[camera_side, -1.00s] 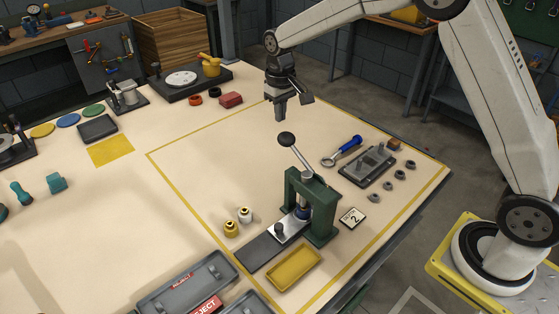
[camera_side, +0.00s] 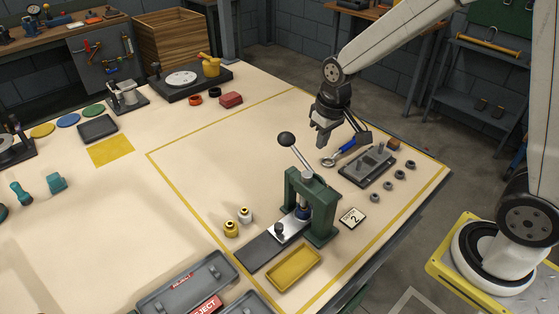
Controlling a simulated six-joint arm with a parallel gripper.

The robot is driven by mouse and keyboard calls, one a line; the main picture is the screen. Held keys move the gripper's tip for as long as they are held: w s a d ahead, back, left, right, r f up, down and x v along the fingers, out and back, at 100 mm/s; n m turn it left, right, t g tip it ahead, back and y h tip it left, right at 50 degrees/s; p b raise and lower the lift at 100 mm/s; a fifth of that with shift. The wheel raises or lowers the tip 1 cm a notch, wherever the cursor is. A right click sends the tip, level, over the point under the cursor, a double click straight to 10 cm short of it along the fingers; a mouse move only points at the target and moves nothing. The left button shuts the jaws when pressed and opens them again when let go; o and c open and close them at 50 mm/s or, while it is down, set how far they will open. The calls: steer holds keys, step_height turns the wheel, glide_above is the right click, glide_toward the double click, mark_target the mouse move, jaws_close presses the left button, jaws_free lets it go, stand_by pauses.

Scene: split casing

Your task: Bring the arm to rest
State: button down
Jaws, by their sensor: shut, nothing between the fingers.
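My gripper (camera_side: 322,140) hangs fingers-down over the far right part of the yellow-outlined work area. It is shut and holds nothing. In the picture it is just left of a blue-handled wrench (camera_side: 342,152) and partly overlaps the handle. I cannot tell its exact height above the table. A green press (camera_side: 313,205) with a black ball-topped lever (camera_side: 287,139) stands in front of it. A grey fixture plate (camera_side: 368,166) lies to the right, below the gripper in the picture.
Several small nuts (camera_side: 388,184) lie right of the fixture. A numbered tile (camera_side: 352,218), a yellow tray (camera_side: 293,270) and two brass-and-white parts (camera_side: 237,222) lie around the press. Reject bins (camera_side: 190,282) stand at the front.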

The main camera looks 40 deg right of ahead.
steer(key=s+f+t, duration=0.1)
steer(key=s+f, duration=0.1)
steer(key=s, duration=0.8)
steer(key=shift+s+d, duration=0.15)
steer(key=shift+s, duration=0.2)
